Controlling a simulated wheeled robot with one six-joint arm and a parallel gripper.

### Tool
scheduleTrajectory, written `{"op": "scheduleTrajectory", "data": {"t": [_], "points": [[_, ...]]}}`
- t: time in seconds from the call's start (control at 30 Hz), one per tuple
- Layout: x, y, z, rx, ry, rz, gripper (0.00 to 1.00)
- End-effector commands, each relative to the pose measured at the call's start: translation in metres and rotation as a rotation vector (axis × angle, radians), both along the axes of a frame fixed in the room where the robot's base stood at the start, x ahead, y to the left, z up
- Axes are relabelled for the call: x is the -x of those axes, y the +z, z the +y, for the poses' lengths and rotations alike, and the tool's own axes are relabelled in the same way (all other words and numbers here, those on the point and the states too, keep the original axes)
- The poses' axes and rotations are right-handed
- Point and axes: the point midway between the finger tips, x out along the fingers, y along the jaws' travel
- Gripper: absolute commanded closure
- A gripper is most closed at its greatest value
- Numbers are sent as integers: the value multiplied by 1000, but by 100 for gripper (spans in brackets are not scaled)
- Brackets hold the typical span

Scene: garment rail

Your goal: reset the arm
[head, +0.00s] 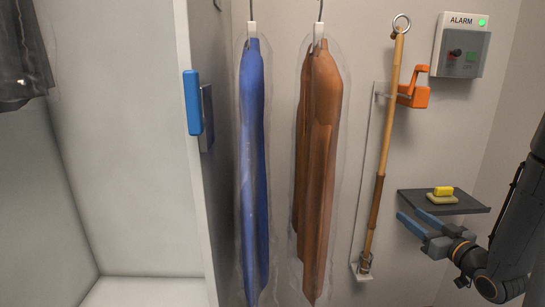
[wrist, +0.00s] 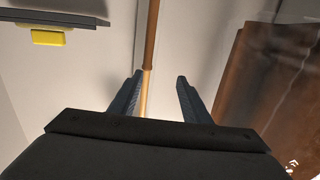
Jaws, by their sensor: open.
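My gripper (head: 407,212) is at the lower right in the head view, just below the small dark shelf (head: 470,205). Its two blue-grey fingers are apart with nothing between them. In the wrist view the open gripper (wrist: 160,76) points toward the wall, and the wooden pole (wrist: 152,40) shows beyond the gap between the fingertips. I cannot tell the exact distance to the pole, but no contact shows. My arm comes in from the right edge of the head view.
A blue garment (head: 252,170) and a brown garment (head: 320,150) hang in clear covers. The pole (head: 385,150) stands upright beside an orange holder (head: 414,95). A yellow block (head: 443,191) lies on the shelf. An alarm box (head: 461,45) shows a green light. A white panel with a blue handle (head: 192,102) stands left.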

Motion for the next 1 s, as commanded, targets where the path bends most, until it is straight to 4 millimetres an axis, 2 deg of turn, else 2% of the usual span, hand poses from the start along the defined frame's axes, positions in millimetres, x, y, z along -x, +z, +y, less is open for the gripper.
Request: {"op": "scheduleTrajectory", "data": {"t": [0.37, 0.7, 0.87, 1.0], "points": [[-10, -8, 6, 54, -40, 108, 57], [-15, -23, 28, 138, -108, 328, 57], [-3, -32, 48, 188, -160, 511, 57], [28, -38, 75, 218, -212, 720, 57]]}}
